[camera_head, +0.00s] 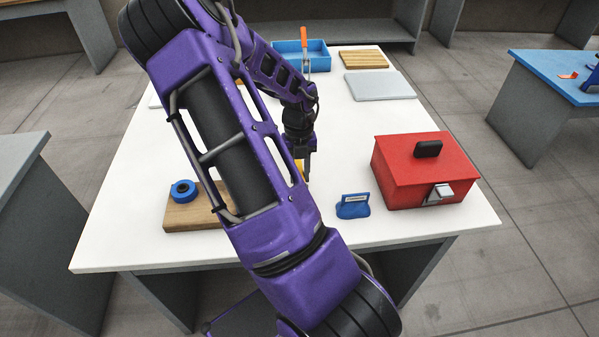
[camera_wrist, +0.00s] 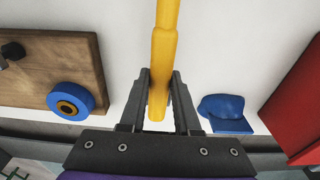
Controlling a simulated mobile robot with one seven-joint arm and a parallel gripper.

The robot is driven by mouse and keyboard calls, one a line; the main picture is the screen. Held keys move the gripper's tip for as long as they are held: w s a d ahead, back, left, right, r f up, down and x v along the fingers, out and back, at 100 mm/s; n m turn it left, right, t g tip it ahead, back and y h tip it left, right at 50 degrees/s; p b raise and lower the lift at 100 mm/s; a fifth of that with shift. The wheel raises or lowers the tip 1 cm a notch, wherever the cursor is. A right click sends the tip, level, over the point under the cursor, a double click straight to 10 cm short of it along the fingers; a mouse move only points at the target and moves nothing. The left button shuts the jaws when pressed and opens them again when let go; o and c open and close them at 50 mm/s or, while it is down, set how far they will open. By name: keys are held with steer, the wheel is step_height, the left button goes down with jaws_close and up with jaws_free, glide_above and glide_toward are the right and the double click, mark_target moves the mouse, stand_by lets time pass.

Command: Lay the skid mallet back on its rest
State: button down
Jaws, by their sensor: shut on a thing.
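A yellow handle (camera_wrist: 165,55), which looks like the skid mallet's, lies between my gripper's fingers (camera_wrist: 158,100) in the wrist view. My gripper is shut on it near its lower end. The handle runs up out of the top of that view, so the head is hidden. In the head view only a bit of yellow (camera_head: 299,168) shows beside my gripper (camera_head: 303,176), low over the white table. My arm covers much of this area. I cannot make out the mallet's rest for certain, nor whether the mallet touches the table.
A wooden board (camera_head: 178,217) with a blue ring (camera_head: 184,191) lies left. A small blue labelled piece (camera_head: 352,206) and a red toolbox (camera_head: 425,172) stand right. A blue tray (camera_head: 288,53), slatted wooden board (camera_head: 363,59) and grey plate (camera_head: 379,86) are at the back.

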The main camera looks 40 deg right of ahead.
steer(key=shift+f, duration=0.35)
stand_by(0.3)
steer(key=c, duration=0.5)
jaws_free()
steer(key=shift+c, duration=0.2)
step_height(320, 180, up, 3)
steer(key=p, duration=0.2)
steer(key=shift+w+p, duration=0.1)
steer(key=shift+p, duration=0.3)
steer(key=shift+w+d+r+p, duration=0.1)
steer(key=shift+r+p, duration=0.05)
steer(key=shift+r, duration=1.1)
steer(key=shift+w+d+r+p, duration=0.1)
steer(key=shift+r+p, duration=0.05)
steer(key=shift+r, duration=1.1)
steer(key=shift+s, duration=0.15)
